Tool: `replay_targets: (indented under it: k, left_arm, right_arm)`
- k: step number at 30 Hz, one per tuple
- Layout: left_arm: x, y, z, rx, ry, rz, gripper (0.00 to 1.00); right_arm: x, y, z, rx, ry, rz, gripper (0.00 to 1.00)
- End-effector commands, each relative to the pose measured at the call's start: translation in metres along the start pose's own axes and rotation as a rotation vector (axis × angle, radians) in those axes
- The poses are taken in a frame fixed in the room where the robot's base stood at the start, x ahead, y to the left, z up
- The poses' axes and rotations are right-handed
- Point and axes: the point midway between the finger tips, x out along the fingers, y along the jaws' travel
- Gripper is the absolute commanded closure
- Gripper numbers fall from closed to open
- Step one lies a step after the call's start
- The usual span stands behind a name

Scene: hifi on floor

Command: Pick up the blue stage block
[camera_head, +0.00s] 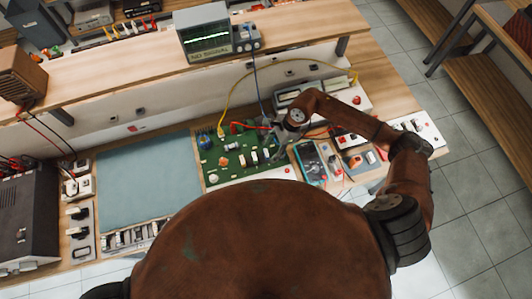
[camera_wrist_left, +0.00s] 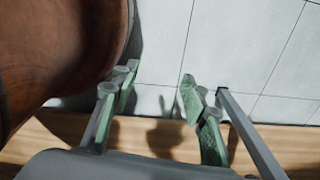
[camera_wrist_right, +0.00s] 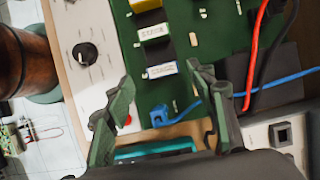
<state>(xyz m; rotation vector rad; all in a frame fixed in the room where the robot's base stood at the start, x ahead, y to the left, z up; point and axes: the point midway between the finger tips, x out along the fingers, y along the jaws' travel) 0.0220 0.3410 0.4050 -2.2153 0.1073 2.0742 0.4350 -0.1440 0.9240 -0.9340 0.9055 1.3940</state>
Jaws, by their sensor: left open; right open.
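A green circuit board (camera_head: 236,166) lies on the bench under my right gripper (camera_head: 282,147). In the right wrist view, a small pale labelled block with a bluish edge (camera_wrist_right: 161,70) sits on the board, between the open fingertips of my right gripper (camera_wrist_right: 160,78) in the picture. It looks like the blue stage block, but its label is too small to read. I cannot tell how far the fingers are above it. A similar white block (camera_wrist_right: 153,33) and a yellow one (camera_wrist_right: 146,4) stand beyond it. My left gripper (camera_wrist_left: 162,78) is open and empty over the floor.
A blue connector (camera_wrist_right: 160,116) with a wire sits close to the right fingers. Red, black and blue cables cross the board's side. A teal multimeter (camera_head: 312,162) lies right of the board. A blue-grey mat (camera_head: 147,183) at left is mostly clear.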

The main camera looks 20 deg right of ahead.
Motion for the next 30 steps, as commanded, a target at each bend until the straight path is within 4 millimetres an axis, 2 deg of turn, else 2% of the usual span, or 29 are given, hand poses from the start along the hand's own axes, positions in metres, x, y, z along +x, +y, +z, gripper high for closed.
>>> replay_targets:
  k: [3, 6, 12, 16, 25, 30]
  left_arm:
    - [-0.007, 0.0, -0.001, 0.0, 0.001, 0.0, 0.59]
    - [-0.008, -0.001, -0.011, 0.002, 0.013, -0.001, 0.59]
    - [-0.009, -0.003, -0.035, 0.007, 0.045, -0.002, 0.59]
    - [-0.009, -0.003, -0.036, 0.008, 0.045, -0.003, 0.59]
    - [-0.008, -0.002, -0.019, 0.004, 0.024, -0.001, 0.59]
    - [-0.008, -0.002, -0.016, 0.003, 0.02, -0.001, 0.59]
  right_arm:
    - [0.018, -0.003, 0.002, 0.002, -0.004, 0.003, 0.49]
    - [0.03, -0.003, 0.002, -0.001, -0.003, 0.002, 0.49]
    - [0.037, -0.004, 0.001, -0.003, -0.001, 0.0, 0.49]
    - [0.037, -0.004, 0.001, -0.004, -0.002, 0.001, 0.5]
    - [0.037, -0.004, 0.002, -0.004, -0.002, 0.001, 0.71]
    - [0.036, -0.004, 0.002, -0.004, -0.002, 0.001, 0.82]
